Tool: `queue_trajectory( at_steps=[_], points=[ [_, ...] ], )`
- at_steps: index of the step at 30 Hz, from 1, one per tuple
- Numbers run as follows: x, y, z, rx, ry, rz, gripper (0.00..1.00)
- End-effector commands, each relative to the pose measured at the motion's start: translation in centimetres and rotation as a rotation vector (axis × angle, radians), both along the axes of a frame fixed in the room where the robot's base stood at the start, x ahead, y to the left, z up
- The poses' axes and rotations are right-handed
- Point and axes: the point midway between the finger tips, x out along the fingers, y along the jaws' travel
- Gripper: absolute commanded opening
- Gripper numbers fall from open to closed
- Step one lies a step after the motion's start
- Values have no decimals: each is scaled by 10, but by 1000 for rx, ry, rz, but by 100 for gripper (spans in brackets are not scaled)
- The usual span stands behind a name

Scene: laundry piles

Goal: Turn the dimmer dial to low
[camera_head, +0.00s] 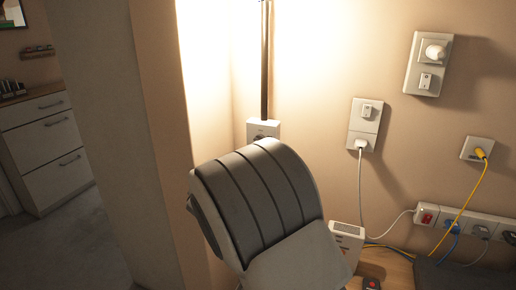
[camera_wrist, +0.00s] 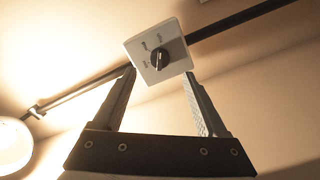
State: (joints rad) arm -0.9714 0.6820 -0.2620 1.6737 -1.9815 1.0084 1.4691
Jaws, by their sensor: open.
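The dimmer dial (camera_wrist: 159,59) is a round black knob on a square white wall plate (camera_wrist: 137,47), with small dark markings around it. In the wrist view, the two fingers of my gripper (camera_wrist: 160,74) are spread open. Their tips reach the lower corners of the plate in the picture, one on each side of the dial. I cannot tell if they touch the plate. Nothing is between the fingers' inner faces lower down. In the head view, the upper part of the plate (camera_head: 262,127) shows, while my grey arm hides most of the dial and my gripper.
A dark pole or conduit (camera_head: 265,60) runs along the wall to the plate. A lit lamp (camera_wrist: 14,145) glows at the left of the wrist view. Wall sockets (camera_head: 365,125), a power strip (camera_head: 458,219) and cables are at right. A wall corner (camera_head: 155,130) stands close at left.

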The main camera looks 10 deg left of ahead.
Motion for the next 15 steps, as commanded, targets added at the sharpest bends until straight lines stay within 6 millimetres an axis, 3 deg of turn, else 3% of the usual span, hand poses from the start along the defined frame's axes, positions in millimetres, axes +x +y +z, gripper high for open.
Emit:
queue_trajectory(
  at_steps=[6,15],
  points=[
    [44,-7,-1,0,-1,-3,75],
    [71,-11,0,0,0,-1,75]
  ],
)
